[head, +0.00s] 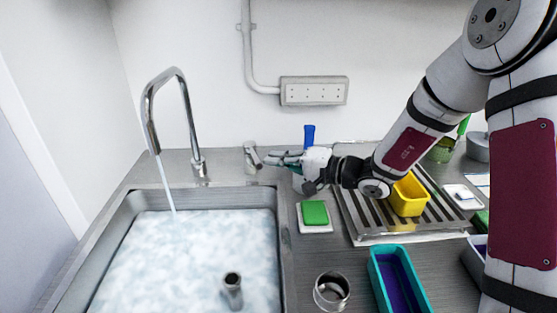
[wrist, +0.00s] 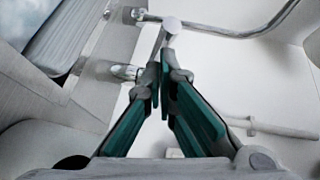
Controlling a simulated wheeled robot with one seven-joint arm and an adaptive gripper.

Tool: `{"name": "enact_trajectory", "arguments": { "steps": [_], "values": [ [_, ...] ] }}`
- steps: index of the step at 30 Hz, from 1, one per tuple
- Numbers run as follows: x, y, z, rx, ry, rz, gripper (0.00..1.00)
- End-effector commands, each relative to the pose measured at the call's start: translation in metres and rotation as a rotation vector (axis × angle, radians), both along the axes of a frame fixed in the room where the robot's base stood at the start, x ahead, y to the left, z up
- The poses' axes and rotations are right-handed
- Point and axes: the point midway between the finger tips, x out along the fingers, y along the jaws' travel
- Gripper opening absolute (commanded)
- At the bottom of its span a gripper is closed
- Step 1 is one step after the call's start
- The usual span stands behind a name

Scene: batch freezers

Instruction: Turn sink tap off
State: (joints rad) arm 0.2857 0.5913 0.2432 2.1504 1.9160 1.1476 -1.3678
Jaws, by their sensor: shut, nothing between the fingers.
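The chrome gooseneck tap (head: 186,115) stands behind the sink (head: 277,200), and a stream of water (head: 166,185) falls from its spout. The tap's separate lever handle (head: 251,157) stands to the right of the spout's base. My gripper (head: 275,158) is shut and empty, just right of the handle and pointing left at it. In the wrist view, the handle's lever (wrist: 170,30) rises just beyond the fingertips of my gripper (wrist: 163,70). I cannot tell whether they touch. The spout (wrist: 240,34) also shows there.
The sink holds foamy water and a standing pipe (head: 232,290). A green sponge (head: 315,213), a glass (head: 331,291) and a teal container (head: 382,262) are on the counter at right. A drying rack (head: 365,225) bears a yellow tub (head: 408,195). A socket strip (head: 314,90) is on the wall.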

Motion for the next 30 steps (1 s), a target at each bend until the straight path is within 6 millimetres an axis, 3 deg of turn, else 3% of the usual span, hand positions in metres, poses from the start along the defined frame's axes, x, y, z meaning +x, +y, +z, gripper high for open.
{"name": "enact_trajectory", "arguments": {
  "steps": [13,24,30],
  "values": [
    [-0.012,0.031,-0.002,0.000,0.000,0.000,0.00],
    [-0.012,0.030,0.000,0.000,0.000,-0.001,0.00],
    [0.000,0.014,0.004,-0.002,-0.003,0.001,0.00]
  ]
}}
